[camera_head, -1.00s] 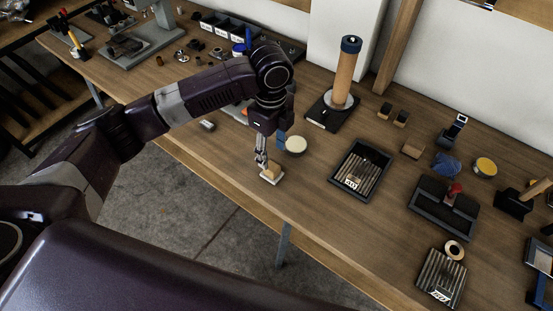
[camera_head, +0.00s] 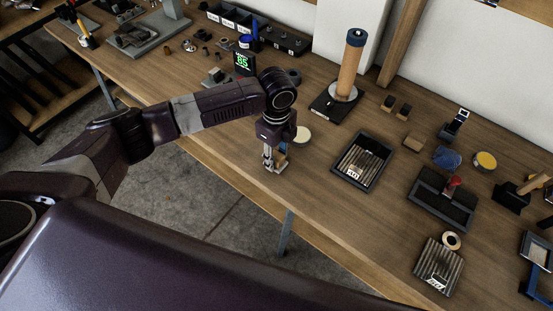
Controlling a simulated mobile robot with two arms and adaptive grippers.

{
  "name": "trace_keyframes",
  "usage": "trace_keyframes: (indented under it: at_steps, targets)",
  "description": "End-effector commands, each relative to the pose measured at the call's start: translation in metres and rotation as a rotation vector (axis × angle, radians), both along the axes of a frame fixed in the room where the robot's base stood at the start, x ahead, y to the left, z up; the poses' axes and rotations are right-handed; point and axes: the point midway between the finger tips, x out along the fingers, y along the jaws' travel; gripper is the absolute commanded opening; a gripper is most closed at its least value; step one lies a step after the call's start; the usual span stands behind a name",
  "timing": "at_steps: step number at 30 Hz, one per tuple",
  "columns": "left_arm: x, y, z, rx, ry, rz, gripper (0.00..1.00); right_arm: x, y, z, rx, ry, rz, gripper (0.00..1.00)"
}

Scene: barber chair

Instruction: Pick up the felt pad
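A small tan block with a pale base (camera_head: 281,162) sits near the front edge of the workbench. It may be the felt pad, but it is too small to be sure. My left gripper (camera_head: 271,163) points down at it, with the fingers beside and partly over it. The fingers hide part of the block, and I cannot tell whether they are shut on it. A round cream disc (camera_head: 303,134) lies just behind, partly covered by the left wrist. My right gripper is not in view.
A dark tray of metal strips (camera_head: 341,176) lies to the right of the gripper. A post on a black base (camera_head: 324,112) stands behind. Several tools and blocks fill the right side. The front strip of the wooden workbench (camera_head: 312,218) is clear.

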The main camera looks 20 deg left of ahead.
Motion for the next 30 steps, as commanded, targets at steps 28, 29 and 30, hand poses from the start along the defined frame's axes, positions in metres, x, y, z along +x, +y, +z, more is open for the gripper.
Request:
trace_keyframes:
  at_steps: [28, 29, 30]
  targets:
    - [0.002, 0.0, 0.057, -0.002, -0.007, -0.001, 0.01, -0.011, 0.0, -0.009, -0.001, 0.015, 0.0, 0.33]
    - [0.002, 0.0, 0.066, -0.001, -0.007, -0.001, 0.01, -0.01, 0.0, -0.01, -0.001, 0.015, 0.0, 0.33]
    - [0.002, -0.001, 0.078, -0.001, -0.007, -0.002, 0.01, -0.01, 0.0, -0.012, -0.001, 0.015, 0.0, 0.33]
